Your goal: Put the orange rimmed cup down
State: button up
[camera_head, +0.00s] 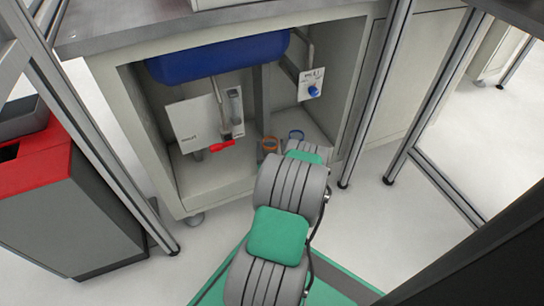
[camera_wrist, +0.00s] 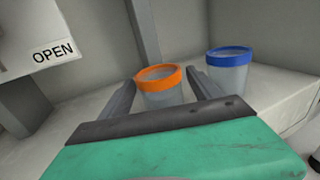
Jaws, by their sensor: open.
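The orange rimmed cup (camera_wrist: 162,90) stands upright on the cabinet's floor, with a clear body below an orange rim. In the head view its orange rim (camera_head: 270,144) shows just left of my arm's end. My gripper (camera_wrist: 165,88) is open in the wrist view, with one finger on each side of the cup. I cannot tell whether the fingers touch it. The cup's lower part is hidden behind my gripper's body. In the head view my gripper's fingers are hidden by my arm.
A blue rimmed cup (camera_wrist: 230,68) stands right of the orange one, also visible in the head view (camera_head: 296,135). A blue basin (camera_head: 218,58), a pipe with a red handle (camera_head: 222,146) and a panel with a blue knob (camera_head: 313,91) are above. Metal posts stand outside the cabinet.

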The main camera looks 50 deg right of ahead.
jog(key=p+v, duration=0.2)
jog(key=v, duration=0.6)
jog(key=shift+r, duration=0.1)
dwell(1.1)
